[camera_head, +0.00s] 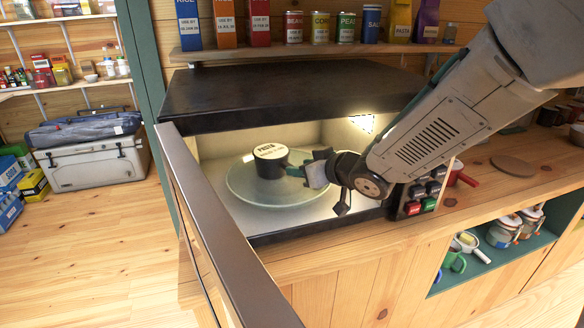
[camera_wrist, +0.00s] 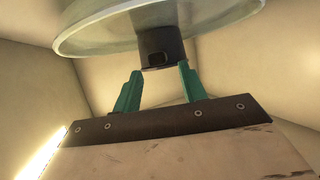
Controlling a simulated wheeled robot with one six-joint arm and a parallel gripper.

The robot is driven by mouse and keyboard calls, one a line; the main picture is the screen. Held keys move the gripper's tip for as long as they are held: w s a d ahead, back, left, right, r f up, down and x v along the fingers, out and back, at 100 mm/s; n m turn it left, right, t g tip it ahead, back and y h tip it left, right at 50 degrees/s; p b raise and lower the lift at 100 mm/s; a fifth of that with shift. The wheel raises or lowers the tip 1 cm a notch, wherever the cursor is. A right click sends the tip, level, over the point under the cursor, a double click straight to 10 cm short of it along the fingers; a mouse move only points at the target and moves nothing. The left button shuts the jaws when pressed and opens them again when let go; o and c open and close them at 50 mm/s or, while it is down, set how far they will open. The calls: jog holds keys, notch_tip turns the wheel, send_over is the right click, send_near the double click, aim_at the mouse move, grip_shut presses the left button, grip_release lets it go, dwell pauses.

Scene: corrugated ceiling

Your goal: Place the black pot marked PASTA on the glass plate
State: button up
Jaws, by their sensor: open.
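The black pot (camera_head: 270,164) has a white top marked PASTA. It stands upright on the round glass plate (camera_head: 240,190) inside the open microwave. My gripper (camera_head: 297,170) reaches into the microwave from the right, with its fingers close to the pot's right side. The wrist view appears upside down. In it the dark pot (camera_wrist: 160,45) lies just beyond the two green fingertips (camera_wrist: 159,72), which are spread apart, and the plate (camera_wrist: 95,35) shows behind. I cannot tell whether a finger touches the pot.
The microwave door (camera_head: 205,225) stands open at the left front. The microwave's black top (camera_head: 270,88) is close above. Buttons (camera_head: 420,195) are on its right side. A shelf (camera_head: 330,50) with cans and boxes runs above. The plate's left part is clear.

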jog(key=s+d+r+m+g+h, duration=0.1)
jog(key=s+d+r+m+h, duration=0.2)
jog(key=s+d+h, duration=0.55)
jog(key=s+d+r+m+g+h, duration=0.1)
jog(key=s+d+r+m, duration=0.15)
jog(key=s+d, duration=0.7)
jog(key=s+d+m+g, duration=0.1)
jog(key=s+g, duration=0.2)
jog(key=s, duration=0.5)
jog(key=s+d+m+g+y, duration=0.1)
jog(key=s+g, duration=0.3)
jog(key=s, duration=0.4)
jog(key=shift+s+d+f+g, duration=0.2)
jog(key=shift+d+f+g, duration=0.15)
jog(key=shift+d, duration=0.45)
